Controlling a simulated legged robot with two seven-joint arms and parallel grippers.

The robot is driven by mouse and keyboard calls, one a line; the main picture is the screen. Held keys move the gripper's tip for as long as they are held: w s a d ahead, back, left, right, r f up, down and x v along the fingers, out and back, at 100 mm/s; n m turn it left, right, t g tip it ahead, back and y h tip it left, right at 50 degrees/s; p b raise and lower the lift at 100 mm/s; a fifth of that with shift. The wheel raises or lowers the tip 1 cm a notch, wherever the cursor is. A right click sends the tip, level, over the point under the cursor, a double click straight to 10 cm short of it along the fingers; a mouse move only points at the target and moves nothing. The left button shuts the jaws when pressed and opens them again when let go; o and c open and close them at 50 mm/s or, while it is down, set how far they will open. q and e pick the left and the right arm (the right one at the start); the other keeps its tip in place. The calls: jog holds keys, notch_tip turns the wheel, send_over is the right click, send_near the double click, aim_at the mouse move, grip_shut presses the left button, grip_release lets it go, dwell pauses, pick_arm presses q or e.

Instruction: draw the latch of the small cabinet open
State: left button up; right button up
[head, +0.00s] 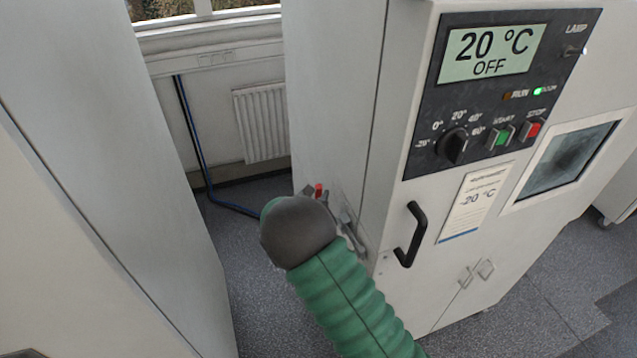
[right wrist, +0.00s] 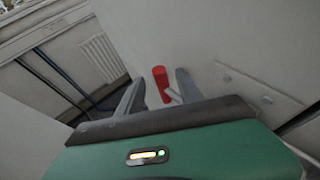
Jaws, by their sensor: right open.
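A red latch handle (right wrist: 163,82) on a short grey stem shows in the right wrist view, against the pale side wall of the cabinet (right wrist: 215,35). In the head view the red handle (head: 318,190) is a small spot beside the left side of the cabinet (head: 335,100), partly hidden by my right arm. My right gripper (right wrist: 160,78) is open, with one finger on each side of the red handle in the picture. I cannot tell whether either finger touches it. In the head view the right gripper (head: 327,202) is mostly behind my green and dark wrist. My left gripper is not in view.
The cabinet front carries a display panel (head: 494,52) reading 20 °C OFF, a black door handle (head: 410,235) and a window (head: 566,160). A tall pale cabinet (head: 110,170) stands at left. Between them are a narrow floor gap, a radiator (head: 262,122) and a blue pipe (head: 193,135).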

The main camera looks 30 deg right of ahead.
aim_at(320, 188)
jog(key=p+x, duration=0.1)
jog(key=x, duration=0.4)
jog(key=shift+s+d+r, duration=0.1)
jog(key=shift+a, duration=0.45)
jog(key=c, duration=0.5)
jog(key=shift+d, duration=0.4)
grip_shut()
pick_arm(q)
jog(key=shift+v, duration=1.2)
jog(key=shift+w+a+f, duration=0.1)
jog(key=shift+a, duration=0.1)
pick_arm(e)
jog(key=shift+a, duration=0.2)
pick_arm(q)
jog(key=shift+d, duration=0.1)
